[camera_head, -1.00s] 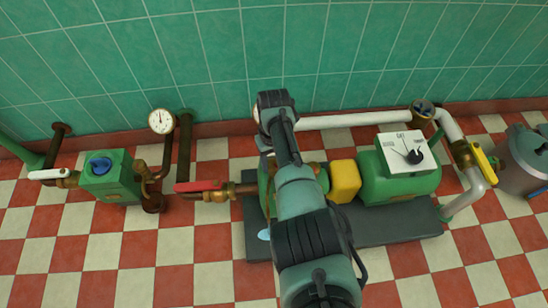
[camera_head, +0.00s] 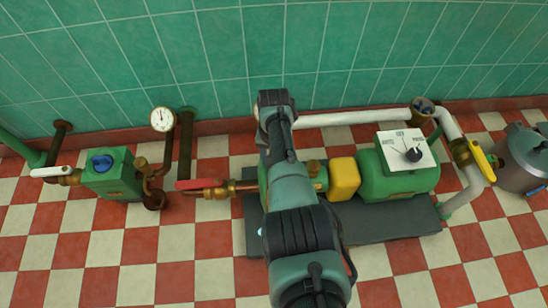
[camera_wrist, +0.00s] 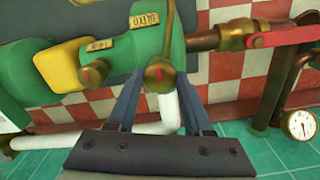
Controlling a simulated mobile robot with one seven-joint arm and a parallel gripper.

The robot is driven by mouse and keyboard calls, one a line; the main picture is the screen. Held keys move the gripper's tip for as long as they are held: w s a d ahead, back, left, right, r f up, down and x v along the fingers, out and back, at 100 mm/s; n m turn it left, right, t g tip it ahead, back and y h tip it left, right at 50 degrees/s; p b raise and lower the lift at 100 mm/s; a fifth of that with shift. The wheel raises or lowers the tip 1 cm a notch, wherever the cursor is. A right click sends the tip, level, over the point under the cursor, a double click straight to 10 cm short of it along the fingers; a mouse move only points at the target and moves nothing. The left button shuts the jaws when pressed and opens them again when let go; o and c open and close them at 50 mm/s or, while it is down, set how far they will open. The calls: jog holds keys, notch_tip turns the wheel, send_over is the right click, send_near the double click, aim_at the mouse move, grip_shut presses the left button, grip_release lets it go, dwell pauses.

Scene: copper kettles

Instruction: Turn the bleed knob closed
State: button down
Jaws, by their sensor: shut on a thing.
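In the wrist view, a round brass knob (camera_wrist: 159,74) with a red mark sits on the green pump body (camera_wrist: 128,55). A small lettered plate (camera_wrist: 145,17), perhaps reading BLEED, is on the green part above it. My gripper (camera_wrist: 158,83) has one finger on each side of this knob and is shut on it. A second brass knob (camera_wrist: 95,73) with a red mark is to the left, below another plate (camera_wrist: 98,45). In the head view my arm hides the gripper and the gripped knob.
A red-handled valve (camera_head: 203,184) is left of the pump, with a gauge (camera_head: 163,119) behind it. A yellow block (camera_head: 344,179) and a green motor with a white dial panel (camera_head: 407,152) stand to the right. A white pipe (camera_head: 350,119) runs behind.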

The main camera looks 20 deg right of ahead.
dwell(0.3)
jog(key=shift+c, duration=1.5)
grip_release()
notch_tip(320, 180, up, 13)
jog(key=p, duration=0.9)
